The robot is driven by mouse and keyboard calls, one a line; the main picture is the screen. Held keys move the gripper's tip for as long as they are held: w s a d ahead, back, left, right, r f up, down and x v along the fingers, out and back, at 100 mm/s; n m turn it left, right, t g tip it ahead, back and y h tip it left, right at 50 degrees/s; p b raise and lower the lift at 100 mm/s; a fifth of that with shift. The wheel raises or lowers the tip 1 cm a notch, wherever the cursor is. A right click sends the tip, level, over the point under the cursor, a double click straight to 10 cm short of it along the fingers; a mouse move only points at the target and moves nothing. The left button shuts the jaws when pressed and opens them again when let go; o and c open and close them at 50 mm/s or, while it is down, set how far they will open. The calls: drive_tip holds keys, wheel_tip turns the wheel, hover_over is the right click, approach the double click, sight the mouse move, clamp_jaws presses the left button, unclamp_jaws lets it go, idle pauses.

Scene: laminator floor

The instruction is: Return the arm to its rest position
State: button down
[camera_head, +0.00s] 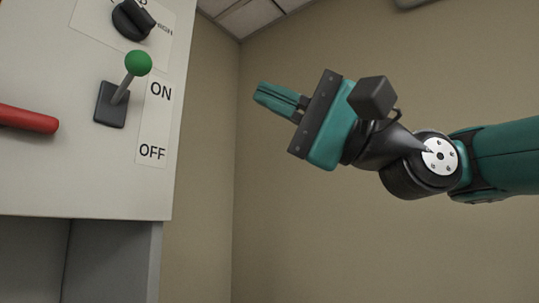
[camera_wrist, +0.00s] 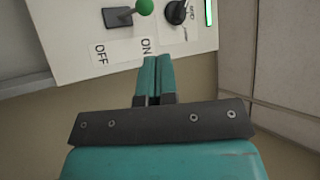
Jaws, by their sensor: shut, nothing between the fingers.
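My gripper (camera_head: 277,99) is held in free air to the right of the white machine panel in the head view, pointing left toward it. Its two teal fingers are together with nothing between them. In the wrist view my gripper (camera_wrist: 156,66) shows the closed fingers pointing up at the panel's edge. The fingers appear apart from the panel. My arm reaches in from the right edge of the head view, roughly level.
The panel (camera_head: 60,180) carries a green-knobbed lever (camera_head: 138,64) tilted up toward the ON label, a black rotary knob (camera_head: 133,19) and a red handle (camera_head: 28,120). A green strip (camera_wrist: 209,12) glows in the wrist view. Beige wall (camera_head: 350,250) stands behind; space below my arm is clear.

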wheel_tip(320, 180, down, 26)
drive_tip(key=w+d+t+h, duration=0.2)
drive_tip(key=t+h, duration=0.2)
drive_tip(key=h, duration=0.7)
drive_tip(key=s+d+f+n+g+h, duration=0.1)
drive_tip(key=s+d+f+h, duration=0.3)
drive_tip(key=f, duration=0.4)
drive_tip(key=s+d+f+n+g+h, duration=0.2)
drive_tip(key=s+d+f, duration=0.4)
drive_tip(key=f, duration=0.3)
drive_tip(key=shift+s+d+f+g+h, duration=0.25)
drive_tip(key=shift+d+g+h, duration=0.35)
drive_tip(key=shift+h, duration=0.4)
drive_tip(key=shift+a, duration=0.1)
